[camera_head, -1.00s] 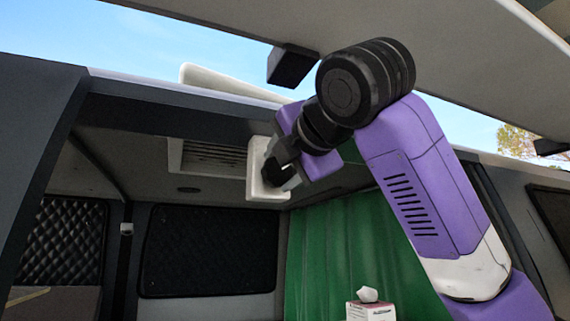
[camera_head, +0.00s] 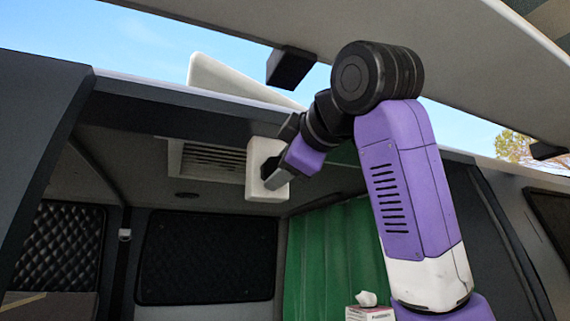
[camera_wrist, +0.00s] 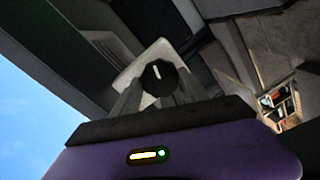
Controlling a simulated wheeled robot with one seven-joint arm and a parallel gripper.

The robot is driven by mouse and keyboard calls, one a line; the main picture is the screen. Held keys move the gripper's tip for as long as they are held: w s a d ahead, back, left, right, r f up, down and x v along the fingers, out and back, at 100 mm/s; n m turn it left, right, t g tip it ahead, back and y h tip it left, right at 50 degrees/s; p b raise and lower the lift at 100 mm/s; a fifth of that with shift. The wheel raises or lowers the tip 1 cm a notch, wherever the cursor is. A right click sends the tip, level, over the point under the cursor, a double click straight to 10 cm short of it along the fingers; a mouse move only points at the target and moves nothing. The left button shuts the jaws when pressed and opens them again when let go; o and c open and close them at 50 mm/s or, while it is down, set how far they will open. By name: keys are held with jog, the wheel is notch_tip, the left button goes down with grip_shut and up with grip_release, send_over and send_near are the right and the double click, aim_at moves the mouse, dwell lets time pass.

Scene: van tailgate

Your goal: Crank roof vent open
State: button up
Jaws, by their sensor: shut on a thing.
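The roof vent lid (camera_head: 235,80) is a white panel above the van roof, tilted up. A white box (camera_head: 256,189) hangs below the roof edge beside the vent grille (camera_head: 212,162). A black knob with a white mark (camera_wrist: 158,76) sits on this white box, which also shows in the wrist view (camera_wrist: 150,58). My gripper (camera_head: 272,172) reaches to the front of the box from the right. In the wrist view my gripper's fingers (camera_wrist: 158,95) lie on both sides of the knob and are shut on it. In the head view the knob is mostly hidden by my gripper.
The open tailgate (camera_head: 440,50) hangs overhead, with a black block (camera_head: 290,67) under it near my arm. A green curtain (camera_head: 330,255) and a tissue box (camera_head: 370,312) are below. The van's dark left pillar (camera_head: 40,150) borders the opening.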

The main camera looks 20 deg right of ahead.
jog(key=m+t+b, duration=0.1)
jog(key=m, duration=1.3)
jog(key=m+t+b, duration=0.1)
jog(key=m+b, duration=0.1)
jog(key=m, duration=1.3)
jog(key=shift+s, duration=0.15)
jog(key=shift+a+r+m, duration=0.1)
jog(key=shift+m, duration=0.4)
jog(key=o, duration=1.4)
jog(key=shift+c, duration=0.2)
jog(key=shift+f, duration=0.2)
